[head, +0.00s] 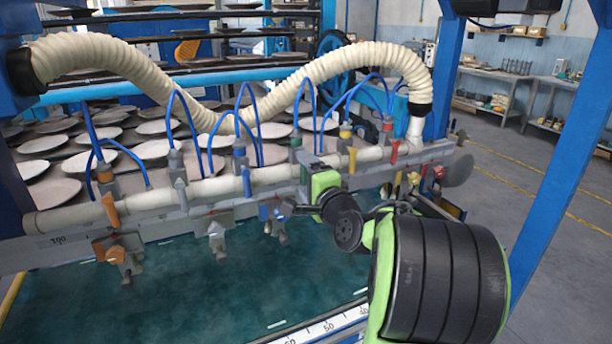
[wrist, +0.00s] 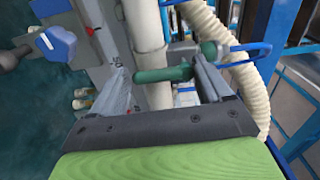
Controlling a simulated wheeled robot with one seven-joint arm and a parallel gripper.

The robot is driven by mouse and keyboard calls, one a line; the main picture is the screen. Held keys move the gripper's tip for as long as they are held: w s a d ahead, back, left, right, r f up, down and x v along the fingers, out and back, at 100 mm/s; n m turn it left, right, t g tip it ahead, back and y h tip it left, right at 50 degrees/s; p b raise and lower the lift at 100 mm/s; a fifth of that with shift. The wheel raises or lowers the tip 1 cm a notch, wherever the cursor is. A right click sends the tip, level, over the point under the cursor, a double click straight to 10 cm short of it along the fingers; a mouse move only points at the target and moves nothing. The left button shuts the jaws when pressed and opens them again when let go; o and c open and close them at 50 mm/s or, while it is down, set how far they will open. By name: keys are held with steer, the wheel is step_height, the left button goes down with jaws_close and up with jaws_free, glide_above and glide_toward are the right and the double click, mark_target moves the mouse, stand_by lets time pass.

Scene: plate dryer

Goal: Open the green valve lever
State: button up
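The green valve lever (wrist: 163,74) shows in the wrist view as a short dark-green bar in front of the white pipe. It lies between the two fingers of my gripper (wrist: 160,68), which are spread wide. There is a gap at the left finger; the lever's right end meets or passes behind the right finger, and I cannot tell if they touch. A green fitting (wrist: 210,50) sits just beyond the right finger. In the head view my gripper (head: 300,200) is at the pipe below a green hose fitting (head: 296,141), and my wrist hides the lever.
A white pipe (head: 215,188) carries other levers: orange (head: 111,210), blue (head: 247,183), yellow (head: 352,160) and red (head: 394,152). Thin blue hoses loop above it, near a thick cream hose (head: 95,50). A blue post (head: 560,170) stands right of my arm.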

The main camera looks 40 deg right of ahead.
steer(key=shift+o, duration=1.2)
steer(key=shift+f, duration=0.3)
steer(key=shift+o, duration=0.2)
steer(key=shift+r, duration=0.1)
steer(key=b+v, duration=0.2)
steer(key=v, duration=1.3)
steer(key=shift+s, duration=0.4)
steer(key=shift+a, duration=0.1)
